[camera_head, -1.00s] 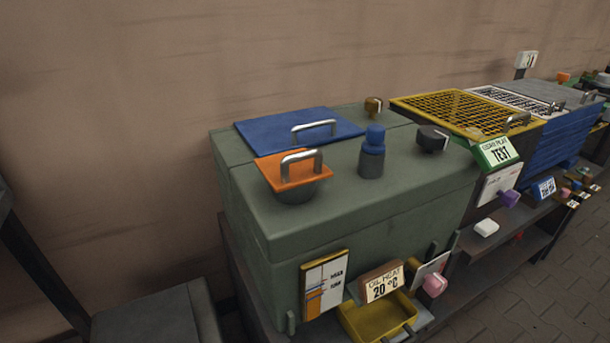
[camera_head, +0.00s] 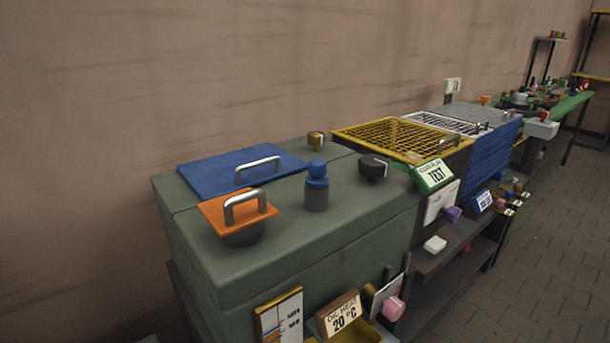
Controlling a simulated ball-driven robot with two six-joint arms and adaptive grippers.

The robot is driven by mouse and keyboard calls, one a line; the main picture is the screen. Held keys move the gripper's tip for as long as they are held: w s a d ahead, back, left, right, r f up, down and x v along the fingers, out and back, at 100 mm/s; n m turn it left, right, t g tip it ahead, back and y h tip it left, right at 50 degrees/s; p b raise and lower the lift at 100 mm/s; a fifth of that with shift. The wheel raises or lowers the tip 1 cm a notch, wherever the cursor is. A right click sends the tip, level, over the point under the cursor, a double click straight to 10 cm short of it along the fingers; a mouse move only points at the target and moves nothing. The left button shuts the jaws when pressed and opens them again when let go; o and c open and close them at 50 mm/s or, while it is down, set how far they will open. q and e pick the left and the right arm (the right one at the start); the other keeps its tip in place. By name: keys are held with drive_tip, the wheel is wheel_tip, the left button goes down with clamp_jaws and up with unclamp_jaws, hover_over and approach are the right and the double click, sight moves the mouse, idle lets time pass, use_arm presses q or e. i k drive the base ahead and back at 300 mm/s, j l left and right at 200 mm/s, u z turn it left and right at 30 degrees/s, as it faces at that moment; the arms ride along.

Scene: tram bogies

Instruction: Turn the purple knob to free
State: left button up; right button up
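A purple knob (camera_head: 452,214) sits low on the front of the bench unit with the yellow grid top, beside a white label plate (camera_head: 437,203). It is small and far off, and the setting it points to cannot be read. A green sign reading TEST (camera_head: 432,175) stands just above it. Neither of my grippers is in view.
A green-grey cabinet (camera_head: 300,235) fills the foreground, with a blue lid (camera_head: 240,166), an orange lid, a blue-capped bottle and a black knob (camera_head: 373,167). A pink knob (camera_head: 393,308) is on its front. Free paved floor (camera_head: 540,250) lies to the right.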

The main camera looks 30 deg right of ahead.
sight(452, 215)
drive_tip(key=k+j+z, duration=0.15)
drive_tip(key=z, duration=1.7)
